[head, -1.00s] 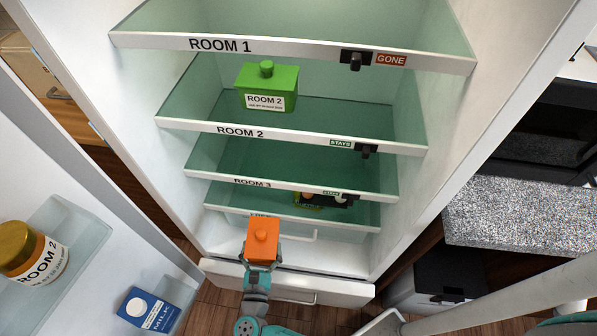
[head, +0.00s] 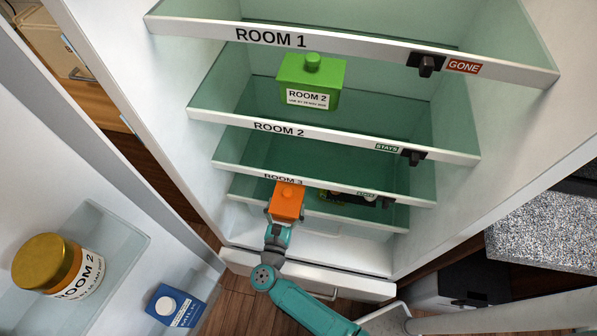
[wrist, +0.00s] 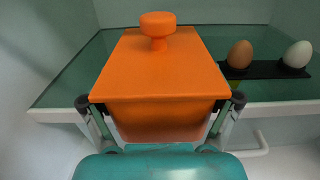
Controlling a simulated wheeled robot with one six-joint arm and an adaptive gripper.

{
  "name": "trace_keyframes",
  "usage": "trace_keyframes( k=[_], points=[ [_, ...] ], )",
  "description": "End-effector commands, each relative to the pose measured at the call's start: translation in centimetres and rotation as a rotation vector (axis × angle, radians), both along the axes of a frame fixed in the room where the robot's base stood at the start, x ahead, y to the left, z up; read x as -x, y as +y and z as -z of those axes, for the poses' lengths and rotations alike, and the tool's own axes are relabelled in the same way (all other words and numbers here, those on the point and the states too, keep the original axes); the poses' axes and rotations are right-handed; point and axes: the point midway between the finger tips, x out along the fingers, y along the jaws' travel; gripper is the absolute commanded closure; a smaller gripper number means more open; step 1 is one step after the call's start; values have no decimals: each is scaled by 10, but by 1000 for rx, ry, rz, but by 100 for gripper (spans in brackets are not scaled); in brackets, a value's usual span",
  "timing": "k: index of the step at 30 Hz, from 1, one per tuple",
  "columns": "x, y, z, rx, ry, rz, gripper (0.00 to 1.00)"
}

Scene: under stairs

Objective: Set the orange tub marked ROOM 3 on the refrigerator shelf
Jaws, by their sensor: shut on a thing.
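The orange tub (head: 288,200) has a lid with a round knob and is upright. My gripper (head: 285,216) is shut on it. In the wrist view the tub (wrist: 160,70) fills the middle, with a gripper finger on each side (wrist: 160,104). Its label is not visible. In the head view it is in front of the ROOM 3 shelf edge (head: 330,190), at the left part. In the wrist view its far part is over a green glass shelf (wrist: 75,78); I cannot tell whether it touches the glass.
A brown egg (wrist: 240,55) and a white egg (wrist: 298,54) sit in a dark holder to the right. A green ROOM 2 tub (head: 310,82) stands one shelf up. The open door at left holds a gold-lidded jar (head: 55,266) and a blue milk carton (head: 176,305).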

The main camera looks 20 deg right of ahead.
Motion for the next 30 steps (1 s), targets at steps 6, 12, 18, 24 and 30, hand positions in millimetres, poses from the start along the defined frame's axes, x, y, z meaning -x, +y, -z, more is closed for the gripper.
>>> trace_keyframes(
  k=[6,12,18,24,30],
  points=[
    [-40,-28,-1,1,-2,5,72],
    [-67,-45,-1,0,-1,3,72],
    [-76,-50,0,2,-1,0,72],
    [-88,-59,-1,1,-2,3,72],
    [-103,-69,-1,1,-2,1,72]
  ],
)
